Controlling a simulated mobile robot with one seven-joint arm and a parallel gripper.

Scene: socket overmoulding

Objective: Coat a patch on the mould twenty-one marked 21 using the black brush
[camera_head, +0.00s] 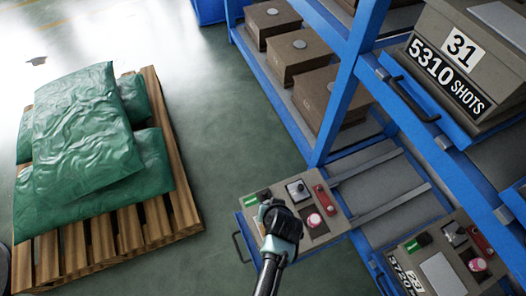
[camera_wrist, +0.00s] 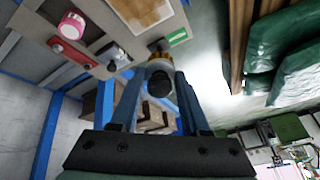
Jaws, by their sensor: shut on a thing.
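A mould marked 31 (camera_head: 470,55) sits on the blue rack at the upper right. Brown boxes (camera_head: 300,60) fill the shelves. A pallet (camera_head: 180,200) with green sacks (camera_head: 85,140) stands at the left. Green floor (camera_head: 225,130) is clear between them.

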